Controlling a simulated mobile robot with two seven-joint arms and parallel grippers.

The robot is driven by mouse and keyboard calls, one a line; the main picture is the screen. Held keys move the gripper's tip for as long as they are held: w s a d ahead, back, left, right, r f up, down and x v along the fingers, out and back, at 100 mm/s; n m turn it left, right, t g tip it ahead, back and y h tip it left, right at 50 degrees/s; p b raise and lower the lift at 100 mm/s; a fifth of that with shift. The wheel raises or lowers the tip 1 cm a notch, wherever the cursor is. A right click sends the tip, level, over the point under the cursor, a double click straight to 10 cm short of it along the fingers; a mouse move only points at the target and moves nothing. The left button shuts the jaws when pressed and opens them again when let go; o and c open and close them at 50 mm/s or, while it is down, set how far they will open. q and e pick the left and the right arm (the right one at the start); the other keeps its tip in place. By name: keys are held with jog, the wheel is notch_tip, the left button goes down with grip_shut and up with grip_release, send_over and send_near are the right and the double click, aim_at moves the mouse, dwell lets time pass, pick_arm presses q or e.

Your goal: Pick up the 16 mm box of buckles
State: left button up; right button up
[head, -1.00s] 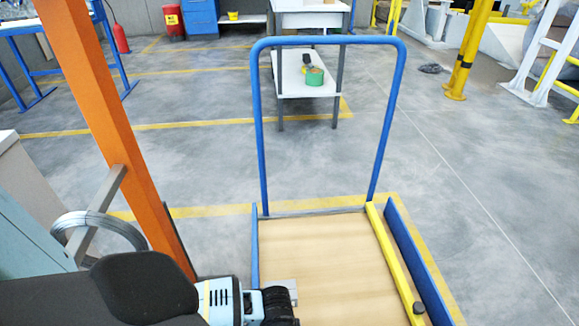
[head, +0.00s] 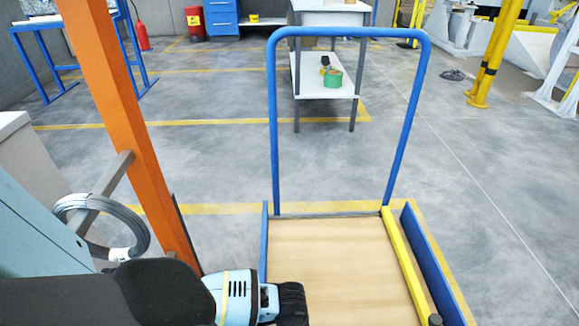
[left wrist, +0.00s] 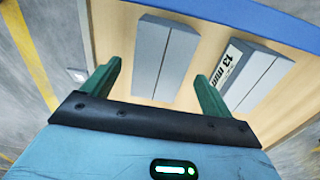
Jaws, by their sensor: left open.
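My left gripper (left wrist: 153,76) is open, its two green fingers spread over the trolley's wooden deck in the left wrist view. A grey box (left wrist: 163,57) lies between and beyond the fingertips. No label can be read on it, so I cannot tell whether it is the 16 mm box. A second grey box (left wrist: 256,76) lies right of the right finger, its white label reading "13 mm". In the head view my left arm comes in from the lower left over the trolley's near left edge; its fingertips and the boxes are not visible there. My right gripper is not in view.
The trolley deck (head: 340,260) has a tall blue handle (head: 274,130) at its far end and a yellow bar (head: 405,262) on its right. A white table (head: 325,88) stands beyond.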

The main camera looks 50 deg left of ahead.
pick_arm(q)
notch_tip(320, 180, down, 5)
jog(key=b, duration=0.2)
jog(key=shift+s+a+r+b, duration=0.1)
jog(key=shift+s+b, duration=0.05)
jog(key=shift+b, duration=0.15)
jog(key=c, duration=1.4)
